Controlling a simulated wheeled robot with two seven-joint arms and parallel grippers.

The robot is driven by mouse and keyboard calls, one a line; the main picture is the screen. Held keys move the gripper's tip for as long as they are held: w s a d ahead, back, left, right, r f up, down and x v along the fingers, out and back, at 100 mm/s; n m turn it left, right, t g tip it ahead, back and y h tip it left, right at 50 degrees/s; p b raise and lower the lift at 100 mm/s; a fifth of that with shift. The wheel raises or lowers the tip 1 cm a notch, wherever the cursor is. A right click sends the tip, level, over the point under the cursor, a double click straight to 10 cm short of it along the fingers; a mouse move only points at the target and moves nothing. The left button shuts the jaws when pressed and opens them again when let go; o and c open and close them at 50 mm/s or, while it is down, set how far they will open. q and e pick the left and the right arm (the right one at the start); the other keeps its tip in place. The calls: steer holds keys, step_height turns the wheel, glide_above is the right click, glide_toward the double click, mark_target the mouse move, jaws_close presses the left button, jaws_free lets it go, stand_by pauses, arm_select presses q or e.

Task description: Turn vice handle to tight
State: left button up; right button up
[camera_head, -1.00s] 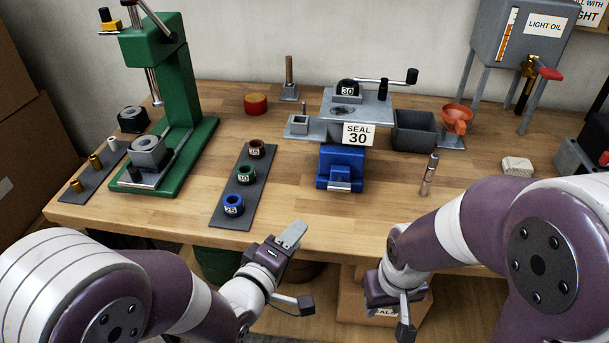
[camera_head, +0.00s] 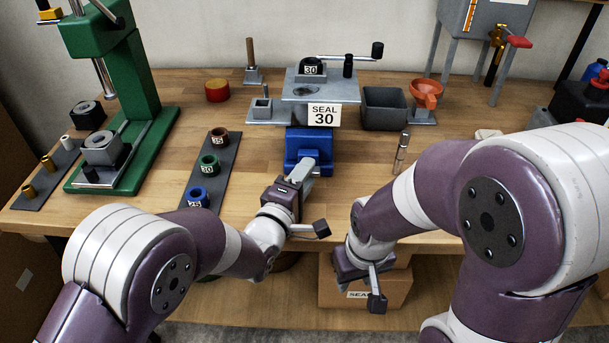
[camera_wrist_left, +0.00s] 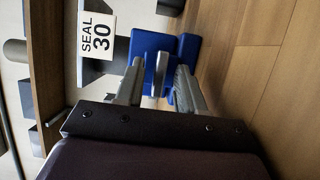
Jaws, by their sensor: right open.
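The blue vice (camera_head: 308,145) stands near the front edge of the bench, below the "SEAL 30" sign. Its silver handle (camera_wrist_left: 159,75) shows in the left wrist view as a bar at the front of the blue body (camera_wrist_left: 150,45). In the head view the handle is largely hidden by my left fingers. My left gripper (camera_head: 304,179) is just in front of the vice. In the left wrist view its fingers (camera_wrist_left: 160,90) are open, one on each side of the handle, with gaps visible. My right gripper (camera_head: 362,262) hangs low in front of the bench edge, away from the vice; its fingertips are hard to see.
A grey plate stand (camera_head: 330,92) with a crank is behind the vice. A grey bin (camera_head: 384,110) and a metal pin (camera_head: 401,153) stand to its right. A dark strip with ring seals (camera_head: 214,165) and a green press (camera_head: 130,90) are to the left.

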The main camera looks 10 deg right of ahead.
arm_select(q)
jaws_close()
